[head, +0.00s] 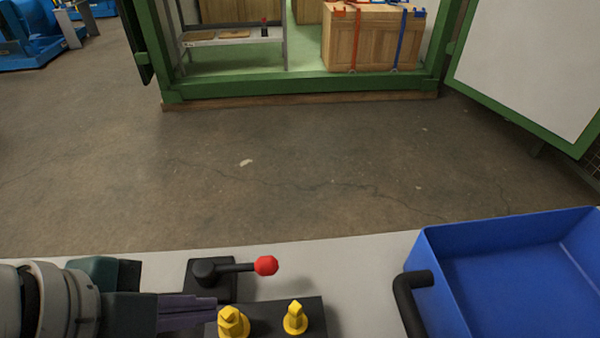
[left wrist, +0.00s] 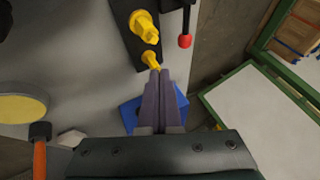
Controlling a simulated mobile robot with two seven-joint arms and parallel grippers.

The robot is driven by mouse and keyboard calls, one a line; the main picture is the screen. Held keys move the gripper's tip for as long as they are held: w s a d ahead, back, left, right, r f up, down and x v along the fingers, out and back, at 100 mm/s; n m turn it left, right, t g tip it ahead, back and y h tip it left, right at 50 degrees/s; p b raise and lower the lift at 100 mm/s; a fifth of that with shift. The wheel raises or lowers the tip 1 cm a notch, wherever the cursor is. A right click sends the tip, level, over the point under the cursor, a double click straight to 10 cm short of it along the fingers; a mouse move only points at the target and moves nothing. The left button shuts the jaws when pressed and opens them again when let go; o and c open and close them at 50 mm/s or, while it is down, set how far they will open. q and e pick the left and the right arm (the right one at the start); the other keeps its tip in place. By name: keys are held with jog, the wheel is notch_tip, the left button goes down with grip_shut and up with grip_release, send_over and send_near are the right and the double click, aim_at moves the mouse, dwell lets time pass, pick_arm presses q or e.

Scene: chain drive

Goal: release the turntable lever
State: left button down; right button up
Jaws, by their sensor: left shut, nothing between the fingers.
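A black lever with a red ball knob (head: 266,265) stands on a black base (head: 222,286) on the grey bench. Its arm points right in the head view. In the left wrist view the red knob (left wrist: 185,41) shows at the top. A black block (head: 265,317) with two yellow posts, one left (head: 233,322) and one right (head: 295,318), sits nearer than the lever. My left gripper (head: 212,309) is shut and empty, its purple fingertips near the left post and in front of the lever base. It also shows in the left wrist view (left wrist: 159,75). My right gripper is not in view.
A blue bin (head: 480,290) stands at the right of the bench, with a black curved handle (head: 408,290) at its left side. A yellow disc (left wrist: 20,108) and an orange-handled tool (left wrist: 39,158) show in the left wrist view. Open floor lies beyond the bench.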

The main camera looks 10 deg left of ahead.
aim_at(236, 269)
pick_arm(q)
jog(key=shift+a, duration=0.2)
jog(key=b+x, duration=0.3)
jog(key=x, duration=0.7)
jog(key=w, duration=0.4)
jog(key=shift+a+f, duration=0.15)
jog(key=shift+f, duration=0.2)
